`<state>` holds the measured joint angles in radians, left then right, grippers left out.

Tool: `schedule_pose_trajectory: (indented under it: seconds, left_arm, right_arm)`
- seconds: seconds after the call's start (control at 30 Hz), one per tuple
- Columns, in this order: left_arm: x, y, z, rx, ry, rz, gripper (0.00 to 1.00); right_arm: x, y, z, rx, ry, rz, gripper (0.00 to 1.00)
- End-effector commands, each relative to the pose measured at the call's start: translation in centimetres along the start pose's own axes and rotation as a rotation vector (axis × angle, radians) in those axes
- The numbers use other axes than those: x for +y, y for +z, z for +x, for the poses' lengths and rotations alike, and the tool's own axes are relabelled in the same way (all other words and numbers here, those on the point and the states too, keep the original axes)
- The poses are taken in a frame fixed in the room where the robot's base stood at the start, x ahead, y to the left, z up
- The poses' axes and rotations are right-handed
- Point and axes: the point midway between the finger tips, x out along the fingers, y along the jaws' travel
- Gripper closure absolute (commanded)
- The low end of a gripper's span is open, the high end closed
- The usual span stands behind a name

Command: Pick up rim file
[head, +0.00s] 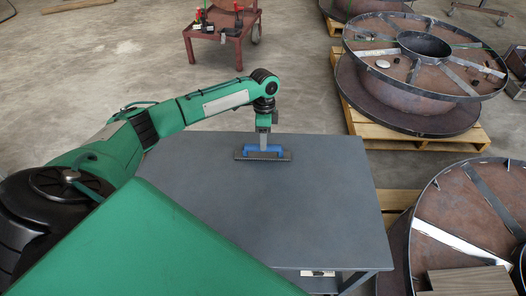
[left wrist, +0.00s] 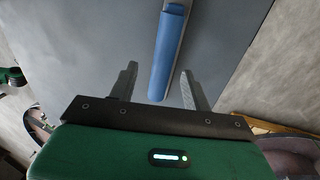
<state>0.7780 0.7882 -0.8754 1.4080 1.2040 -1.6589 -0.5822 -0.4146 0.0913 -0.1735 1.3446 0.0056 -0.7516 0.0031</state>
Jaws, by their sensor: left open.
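The rim file (head: 282,156) lies on the grey table near its far edge, with a blue handle on top of a flat dark bar. In the left wrist view its blue handle (left wrist: 167,55) runs from the top edge down between the fingers. My left gripper (head: 263,146) points down over the middle of the file and hides part of the handle. Its two fingers also show in the left wrist view (left wrist: 159,70), spread apart, one on each side of the handle, with a gap on both sides. Contact with the table cannot be told. My right gripper is not in view.
The grey table (head: 290,215) is otherwise clear on top. Large welded steel reels (head: 425,60) stand on wooden pallets (head: 450,143) to the right. A red cart (head: 215,27) with tools stands behind the table. Another reel (head: 450,205) is close to the table's right side.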

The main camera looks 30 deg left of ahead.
Motion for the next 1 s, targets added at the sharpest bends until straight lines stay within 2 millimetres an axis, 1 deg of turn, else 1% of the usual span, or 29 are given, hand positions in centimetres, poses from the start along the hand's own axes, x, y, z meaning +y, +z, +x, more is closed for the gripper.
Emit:
schedule_pose_trajectory:
  seconds: [0.3, 0.4, 0.63, 0.7, 0.77, 0.8, 0.87, 0.9, 1.0]
  left_arm:
    - [-0.3, 0.3, 4.4, -0.002, 0.002, 0.001, 0.51]
    - [-0.3, 0.2, 5.0, -0.001, 0.001, 0.001, 0.51]
    - [-0.3, 0.2, 5.1, 0.0, 0.0, 0.001, 0.51]
    - [-0.3, 0.2, 5.1, 0.0, 0.0, 0.001, 0.65]
    - [-0.3, 0.2, 5.0, 0.0, 0.0, 0.001, 0.76]
    - [-0.3, 0.2, 5.0, 0.0, 0.0, 0.001, 0.84]
    - [-0.3, 0.3, 5.0, 0.0, 0.0, 0.001, 0.96]
    - [-0.3, 0.3, 5.0, 0.0, 0.0, 0.001, 1.0]
    - [-0.3, 0.3, 5.0, -0.001, 0.0, 0.001, 1.0]
  right_arm:
    - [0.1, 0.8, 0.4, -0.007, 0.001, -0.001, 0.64]
    - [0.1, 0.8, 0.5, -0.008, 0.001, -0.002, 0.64]
    - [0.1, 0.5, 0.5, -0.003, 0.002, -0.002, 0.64]
    - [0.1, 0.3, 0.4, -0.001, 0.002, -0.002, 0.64]
    - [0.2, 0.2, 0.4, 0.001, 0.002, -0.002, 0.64]
    - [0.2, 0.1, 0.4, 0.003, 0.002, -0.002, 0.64]
    - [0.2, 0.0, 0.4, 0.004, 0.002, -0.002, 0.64]
    - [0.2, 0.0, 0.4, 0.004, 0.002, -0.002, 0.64]
    - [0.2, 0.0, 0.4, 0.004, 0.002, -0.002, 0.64]
